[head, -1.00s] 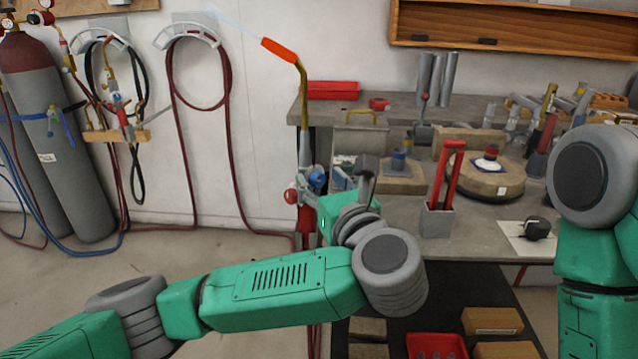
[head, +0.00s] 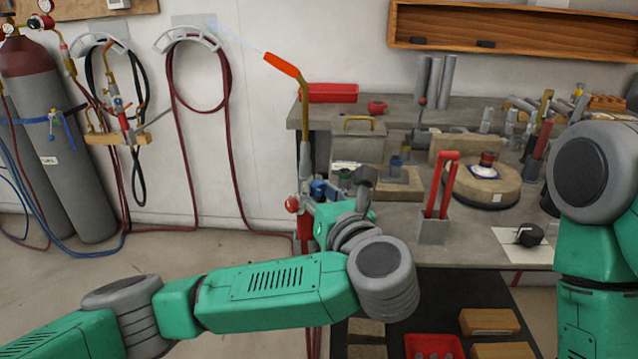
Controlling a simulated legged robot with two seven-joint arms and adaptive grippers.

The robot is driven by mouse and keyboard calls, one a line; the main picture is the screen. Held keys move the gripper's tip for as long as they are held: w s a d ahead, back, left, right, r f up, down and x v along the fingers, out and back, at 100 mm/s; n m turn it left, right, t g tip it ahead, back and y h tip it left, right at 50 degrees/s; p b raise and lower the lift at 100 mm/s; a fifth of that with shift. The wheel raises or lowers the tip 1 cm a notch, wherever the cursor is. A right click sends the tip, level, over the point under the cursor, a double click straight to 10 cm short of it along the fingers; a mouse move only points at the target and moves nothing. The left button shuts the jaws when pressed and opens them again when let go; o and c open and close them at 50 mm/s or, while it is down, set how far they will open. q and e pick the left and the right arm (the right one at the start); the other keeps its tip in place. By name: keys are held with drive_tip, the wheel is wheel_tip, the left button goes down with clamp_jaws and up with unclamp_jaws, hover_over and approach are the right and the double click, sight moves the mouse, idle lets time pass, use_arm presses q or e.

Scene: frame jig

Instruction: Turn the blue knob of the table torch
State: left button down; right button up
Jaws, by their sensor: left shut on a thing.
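The table torch (head: 305,160) stands upright at the left end of the bench, with a bent brass neck and an orange tip (head: 283,64). A faint pale flame streak leaves the tip toward the upper left. Low on the torch, the blue knob (head: 318,188) is on the right side and a red knob (head: 292,204) on the left. My left gripper (head: 327,200) is at the blue knob, shut on it. Its fingers are small and partly hidden by my green wrist. My right arm shows at the right edge, but its gripper is out of view.
Close to the right of my left wrist are a grey holder (head: 433,228) with red-handled tools and a block with a blue-topped part (head: 396,166). A round turntable (head: 480,186) stands farther right. A red bin (head: 435,347) is below. Hoses hang on the wall behind.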

use_arm(q)
drive_tip(key=shift+a, duration=0.2)
drive_tip(key=c, duration=1.3)
unclamp_jaws()
drive_tip(key=shift+a, duration=0.2)
drive_tip(key=shift+d, duration=0.15)
drive_tip(key=shift+s+d, duration=0.3)
drive_tip(key=shift+d, duration=0.05)
drive_tip(key=v, duration=1.1)
drive_tip(key=shift+s+a, duration=0.1)
drive_tip(key=shift+a, duration=0.05)
